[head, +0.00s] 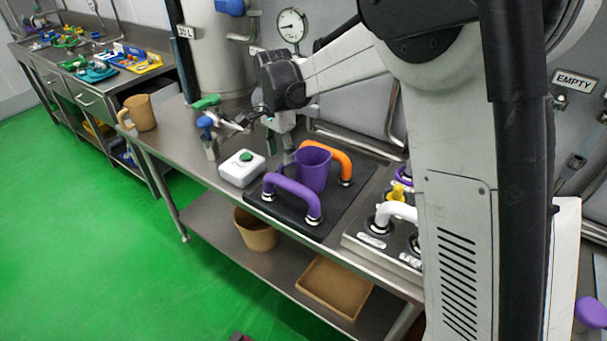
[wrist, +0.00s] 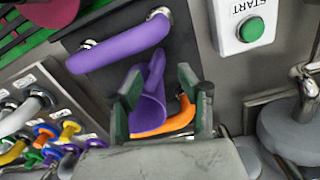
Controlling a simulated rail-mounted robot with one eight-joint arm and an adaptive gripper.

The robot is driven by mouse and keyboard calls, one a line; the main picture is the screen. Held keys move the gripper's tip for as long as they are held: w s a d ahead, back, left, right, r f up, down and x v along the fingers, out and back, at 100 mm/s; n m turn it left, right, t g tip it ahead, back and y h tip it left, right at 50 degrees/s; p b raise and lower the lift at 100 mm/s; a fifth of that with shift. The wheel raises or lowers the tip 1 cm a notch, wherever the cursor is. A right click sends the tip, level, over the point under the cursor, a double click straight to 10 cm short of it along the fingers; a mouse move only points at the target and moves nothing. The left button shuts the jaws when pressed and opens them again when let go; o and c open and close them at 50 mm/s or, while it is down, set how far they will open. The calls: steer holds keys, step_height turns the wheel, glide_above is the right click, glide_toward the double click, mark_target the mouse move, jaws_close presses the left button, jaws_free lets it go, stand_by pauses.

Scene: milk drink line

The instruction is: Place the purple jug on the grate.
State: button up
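The purple jug (head: 313,168) stands on a dark slab (head: 338,213) on the steel counter, between a purple arched handle (head: 291,192) and an orange one (head: 331,157). My gripper (head: 287,153) points down just left of the jug. In the wrist view, my gripper's two green-grey fingers (wrist: 163,100) are apart, with part of the purple jug (wrist: 149,112) between them. The jug lies nearer the left finger; orange shows between it and the right finger. Contact cannot be told. I cannot identify a grate for certain.
A white box with a green button (head: 242,167) sits left of the slab; the wrist view reads START on it. A blue-handled tap (head: 206,123) is behind. Coloured valves (head: 397,193) stand at right. A tan jug (head: 140,112) is at the counter's left end.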

mark_target(281, 167)
steer(key=shift+f, duration=3.7)
steer(key=shift+c, duration=0.5)
jaws_close()
